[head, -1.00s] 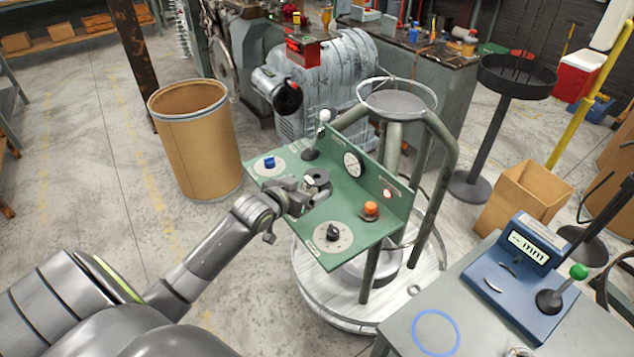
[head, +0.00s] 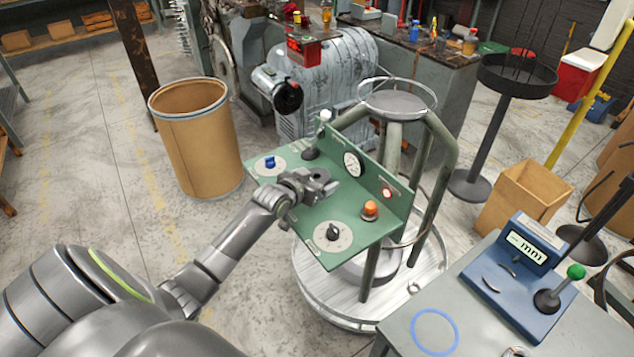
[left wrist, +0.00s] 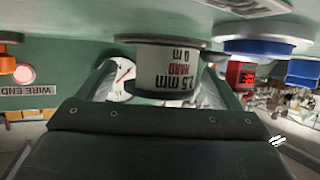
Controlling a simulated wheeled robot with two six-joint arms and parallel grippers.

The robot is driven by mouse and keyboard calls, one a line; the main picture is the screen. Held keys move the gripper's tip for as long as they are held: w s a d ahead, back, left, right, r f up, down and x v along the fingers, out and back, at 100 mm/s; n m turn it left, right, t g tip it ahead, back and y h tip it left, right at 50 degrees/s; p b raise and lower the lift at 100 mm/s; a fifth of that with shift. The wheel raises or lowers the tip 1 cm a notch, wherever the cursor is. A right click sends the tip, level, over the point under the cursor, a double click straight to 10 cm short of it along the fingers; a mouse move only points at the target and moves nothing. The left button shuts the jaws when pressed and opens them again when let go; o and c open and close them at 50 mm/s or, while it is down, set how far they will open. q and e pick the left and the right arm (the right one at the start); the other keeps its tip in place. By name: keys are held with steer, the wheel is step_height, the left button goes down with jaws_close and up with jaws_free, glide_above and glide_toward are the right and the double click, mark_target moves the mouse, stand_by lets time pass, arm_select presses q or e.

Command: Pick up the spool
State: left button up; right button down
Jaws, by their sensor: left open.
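The spool (left wrist: 168,75) shows in the left wrist view, upside down in the picture, with dark flanges and a white label reading "1.5 mm HARD 0 m". It is by the green control panel (head: 345,242). My left gripper (head: 325,184) is open over the panel in the head view and hides most or all of the spool there. In the left wrist view the left gripper (left wrist: 162,82) has its fingers on either side of the spool; whether they touch it I cannot tell. My right gripper is in neither view.
The panel carries a blue knob (head: 270,162), a black knob (head: 333,232), an orange button (head: 370,209), a gauge (head: 353,164) and a lit red lamp (head: 387,194). A brown drum (head: 196,145) stands to the left. A blue gauge box (head: 518,270) sits on the grey table at right.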

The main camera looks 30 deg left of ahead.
arm_select(q)
steer(key=shift+c, duration=0.5)
steer(key=c, duration=1)
steer(key=shift+r, duration=0.1)
steer(key=shift+c, duration=0.2)
step_height(320, 180, up, 10)
steer(key=shift+b, duration=0.3)
